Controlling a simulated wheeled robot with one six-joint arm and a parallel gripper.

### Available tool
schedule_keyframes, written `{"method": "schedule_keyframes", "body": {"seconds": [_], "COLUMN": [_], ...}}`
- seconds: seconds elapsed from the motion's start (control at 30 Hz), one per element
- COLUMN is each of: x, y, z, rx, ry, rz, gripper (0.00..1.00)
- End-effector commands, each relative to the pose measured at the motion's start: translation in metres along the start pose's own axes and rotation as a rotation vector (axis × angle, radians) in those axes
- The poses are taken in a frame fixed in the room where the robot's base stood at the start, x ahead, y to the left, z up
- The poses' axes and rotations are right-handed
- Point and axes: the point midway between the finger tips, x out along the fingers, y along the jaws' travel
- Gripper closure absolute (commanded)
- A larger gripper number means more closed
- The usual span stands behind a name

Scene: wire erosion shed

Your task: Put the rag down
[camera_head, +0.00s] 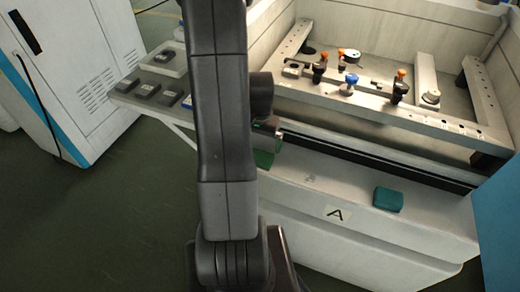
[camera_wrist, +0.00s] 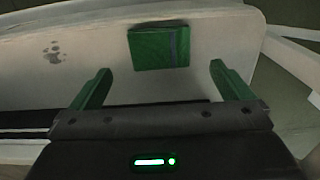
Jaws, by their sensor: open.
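A folded green rag (camera_wrist: 158,48) with a grey-blue stripe near one edge lies flat on the pale front ledge (camera_wrist: 95,65) in the wrist view. In the head view, a green patch that looks like the same rag (camera_head: 264,159) shows just right of my arm, which partly hides it. My gripper (camera_wrist: 160,72) is open, its two green fingers spread wide with nothing between them. The rag lies just beyond the fingertips, apart from them. In the head view my gripper (camera_head: 268,129) is mostly hidden behind my arm.
A dark smudge (camera_head: 310,178) marks the ledge. The machine's clamp frame (camera_head: 370,105) stands behind. A side shelf (camera_head: 125,88) with grey blocks is left; a white cabinet (camera_head: 85,60) stands beyond.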

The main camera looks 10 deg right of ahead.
Motion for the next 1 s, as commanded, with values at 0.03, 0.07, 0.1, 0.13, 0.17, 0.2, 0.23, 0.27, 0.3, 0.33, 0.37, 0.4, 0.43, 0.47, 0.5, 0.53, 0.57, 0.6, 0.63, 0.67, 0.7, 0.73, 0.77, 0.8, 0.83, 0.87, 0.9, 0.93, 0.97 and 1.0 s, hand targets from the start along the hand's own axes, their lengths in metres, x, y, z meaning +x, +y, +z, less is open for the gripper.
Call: {"method": "schedule_keyframes", "body": {"seconds": [0.03, 0.07, 0.1, 0.13, 0.17, 0.2, 0.23, 0.27, 0.3, 0.33, 0.37, 0.4, 0.43, 0.47, 0.5, 0.53, 0.57, 0.6, 0.63, 0.67, 0.7, 0.73, 0.77, 0.8, 0.83, 0.87, 0.9, 0.93, 0.97, 1.0], "x": [-0.01, -0.015, -0.021, -0.026, -0.03, -0.035, -0.038, -0.041, -0.045, -0.047, -0.049, -0.05, -0.051, -0.052, -0.052, -0.053, -0.053, -0.053, -0.053, -0.053, -0.053, -0.053, -0.052, -0.052, -0.051, -0.05, -0.048, -0.046, -0.043, -0.039], "y": [0.0, 0.0, 0.0, 0.0, 0.0, 0.0, 0.0, 0.0, 0.0, 0.0, 0.0, 0.0, 0.0, 0.0, 0.0, 0.0, 0.0, 0.0, 0.0, 0.0, 0.0, 0.0, 0.0, 0.0, 0.0, 0.0, 0.0, 0.0, 0.0, 0.0], "z": [-0.001, -0.001, -0.001, -0.001, -0.001, -0.001, -0.001, -0.001, -0.001, 0.0, 0.0, 0.0, 0.0, 0.0, 0.0, 0.0, 0.0, 0.0, 0.0, 0.0, 0.0, 0.0, 0.0, 0.0, 0.0, 0.0, 0.0, 0.0, 0.0, 0.0], "rx": [0.0, 0.0, 0.0, 0.0, 0.0, 0.0, 0.0, 0.0, 0.0, 0.0, 0.0, 0.0, 0.0, 0.0, 0.0, 0.0, 0.0, 0.0, 0.0, 0.0, 0.0, 0.0, 0.0, 0.0, 0.0, 0.0, 0.0, 0.0, 0.0, 0.0], "ry": [0.005, 0.004, 0.004, 0.003, 0.003, 0.003, 0.003, 0.003, 0.002, 0.001, 0.001, 0.001, 0.0, 0.0, -0.001, -0.001, -0.001, -0.001, -0.001, -0.001, -0.001, -0.001, -0.001, -0.001, -0.001, -0.001, -0.001, -0.002, -0.003, -0.004], "rz": [-0.002, -0.002, -0.002, -0.002, -0.002, -0.002, -0.001, -0.001, -0.001, -0.001, -0.001, 0.0, 0.0, 0.0, 0.0, 0.001, 0.001, 0.001, 0.001, 0.001, 0.001, 0.001, 0.001, 0.001, 0.001, 0.001, 0.001, 0.001, 0.001, 0.002], "gripper": [0.0, 0.0, 0.0, 0.0, 0.0, 0.0, 0.0, 0.0, 0.0, 0.0, 0.0, 0.0, 0.0, 0.0, 0.0, 0.0, 0.0, 0.0, 0.0, 0.0, 0.0, 0.0, 0.0, 0.0, 0.0, 0.0, 0.0, 0.0, 0.0, 0.0]}}
